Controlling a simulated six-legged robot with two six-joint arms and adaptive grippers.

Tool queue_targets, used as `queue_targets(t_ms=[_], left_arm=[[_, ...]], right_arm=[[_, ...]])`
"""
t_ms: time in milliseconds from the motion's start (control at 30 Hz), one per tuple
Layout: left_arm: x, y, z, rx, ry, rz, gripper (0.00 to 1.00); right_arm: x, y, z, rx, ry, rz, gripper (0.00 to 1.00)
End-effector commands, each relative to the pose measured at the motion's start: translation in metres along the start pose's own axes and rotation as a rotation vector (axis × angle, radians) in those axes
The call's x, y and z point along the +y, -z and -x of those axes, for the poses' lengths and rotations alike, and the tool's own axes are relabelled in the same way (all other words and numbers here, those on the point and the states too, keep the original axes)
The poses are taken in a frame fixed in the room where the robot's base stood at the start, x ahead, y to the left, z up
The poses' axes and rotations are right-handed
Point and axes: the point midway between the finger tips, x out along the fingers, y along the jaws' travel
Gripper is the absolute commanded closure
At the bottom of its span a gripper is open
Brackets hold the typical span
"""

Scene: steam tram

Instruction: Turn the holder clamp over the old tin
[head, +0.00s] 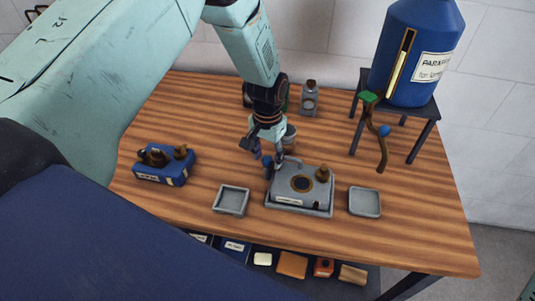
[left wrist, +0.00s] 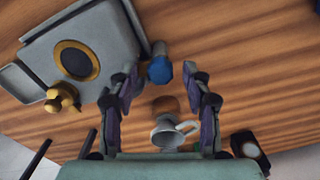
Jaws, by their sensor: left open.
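A grey tin (head: 300,186) stands in a shallow grey tray (head: 298,210) mid-table, with a round dark opening in a brass ring and a brass knob. It fills the upper left of the left wrist view (left wrist: 105,35). A blue-ended knob (left wrist: 160,70), perhaps the holder clamp's handle, sits beside the tin's edge. My left gripper (head: 264,157) is above the tin's back left corner. In the left wrist view its open fingers (left wrist: 166,82) stand either side of the blue knob, with gaps visible. The rest of the clamp is hidden or too small to tell. My right gripper is not in view.
A blue tin (head: 163,167) stands left. Empty square trays (head: 231,200) and (head: 364,202) flank the grey tin. A blue paraffin drum (head: 412,55) with a hanging brown spout (head: 382,155) stands on a stool at back right. A grey bottle (head: 310,98) and a cup (left wrist: 170,132) stand behind.

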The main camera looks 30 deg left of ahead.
Motion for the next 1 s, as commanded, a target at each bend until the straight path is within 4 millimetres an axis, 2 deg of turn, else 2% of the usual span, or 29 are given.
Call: queue_targets(t_ms=[67,633,1000], left_arm=[[0.0001,0.0,0.0002,0.0,0.0,0.0,0.52],[-0.0001,0.0,0.0004,0.0,0.0,0.0,1.0],[-0.0002,-0.0001,0.001,-0.001,0.0,0.085,1.0]], right_arm=[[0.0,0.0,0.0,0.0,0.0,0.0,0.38],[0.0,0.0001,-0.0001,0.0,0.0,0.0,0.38],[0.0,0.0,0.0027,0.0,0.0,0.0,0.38]])
